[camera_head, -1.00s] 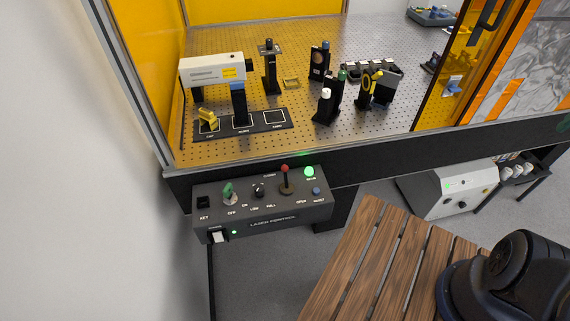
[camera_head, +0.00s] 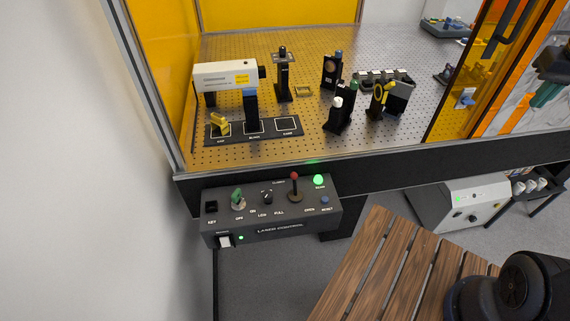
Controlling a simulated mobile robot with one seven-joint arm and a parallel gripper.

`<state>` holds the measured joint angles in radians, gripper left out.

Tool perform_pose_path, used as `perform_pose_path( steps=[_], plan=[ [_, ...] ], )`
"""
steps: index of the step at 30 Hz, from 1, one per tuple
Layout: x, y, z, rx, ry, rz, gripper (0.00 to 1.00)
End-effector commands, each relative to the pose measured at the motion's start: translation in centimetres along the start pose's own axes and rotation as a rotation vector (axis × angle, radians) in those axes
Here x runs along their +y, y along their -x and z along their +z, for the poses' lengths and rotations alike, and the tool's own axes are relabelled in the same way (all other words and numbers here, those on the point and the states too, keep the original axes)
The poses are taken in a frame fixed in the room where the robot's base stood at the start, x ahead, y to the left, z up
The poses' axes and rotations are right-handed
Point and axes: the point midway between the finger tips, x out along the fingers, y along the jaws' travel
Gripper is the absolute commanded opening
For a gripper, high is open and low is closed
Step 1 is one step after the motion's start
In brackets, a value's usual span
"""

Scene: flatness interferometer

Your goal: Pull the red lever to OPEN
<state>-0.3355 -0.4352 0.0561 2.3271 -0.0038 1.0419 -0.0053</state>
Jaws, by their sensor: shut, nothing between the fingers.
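The red lever (camera_head: 294,177) is a thin dark stalk with a red ball on top, on the grey laser control box (camera_head: 271,229). It stands roughly upright from a brownish round base. The OPEN label (camera_head: 309,210) is at its lower right; a small label at its upper left is too blurred to read surely. My gripper (camera_head: 546,95) shows partly at the far right edge, dark with teal-green fingers. It is shut and empty, far from the lever, touching nothing that I can make out.
The optical table edge (camera_head: 380,149) rises behind the box. A wooden slatted top (camera_head: 372,265) lies at lower right.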

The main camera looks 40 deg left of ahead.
Motion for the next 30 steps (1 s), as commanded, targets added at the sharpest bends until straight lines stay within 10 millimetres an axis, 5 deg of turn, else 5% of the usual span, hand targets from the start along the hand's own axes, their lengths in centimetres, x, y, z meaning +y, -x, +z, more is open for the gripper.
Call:
perform_pose_path(
  steps=[15,30],
  plan=[
    [-13.4,-2.7,-6.7,-0.147,0.322,-0.045,0.00],
    [-29.3,-6.5,-7.5,-0.280,0.621,-0.061,0.00]
  ],
)
